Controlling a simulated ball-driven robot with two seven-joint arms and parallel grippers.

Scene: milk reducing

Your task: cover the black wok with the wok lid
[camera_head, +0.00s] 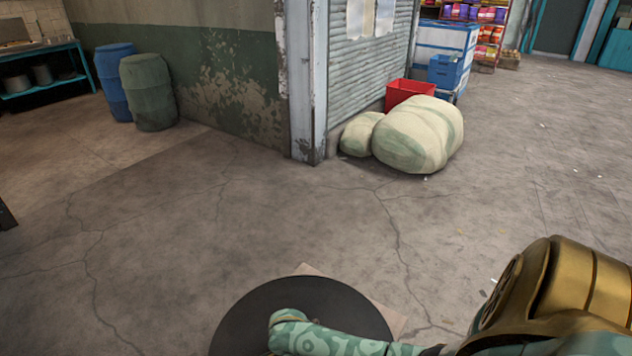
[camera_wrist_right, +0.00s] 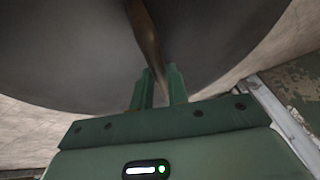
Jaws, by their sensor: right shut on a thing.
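A large dark round disc, which I take to be the wok lid (camera_head: 262,312), lies across the bottom of the head view. My right forearm reaches over it from the right and hides part of it. In the right wrist view the grey lid (camera_wrist_right: 70,50) fills the upper part, with a brown handle (camera_wrist_right: 147,40) on it. My right gripper (camera_wrist_right: 158,72) is shut on this handle. The black wok cannot be made out as a separate thing. My left gripper is out of view.
A flat tan piece (camera_head: 388,314) shows beyond the disc's right edge. Cracked concrete floor (camera_head: 200,230) ahead is open. Pale sacks (camera_head: 418,135) and a red crate (camera_head: 408,93) stand by the wall corner (camera_head: 303,100). Barrels (camera_head: 148,92) stand farther left.

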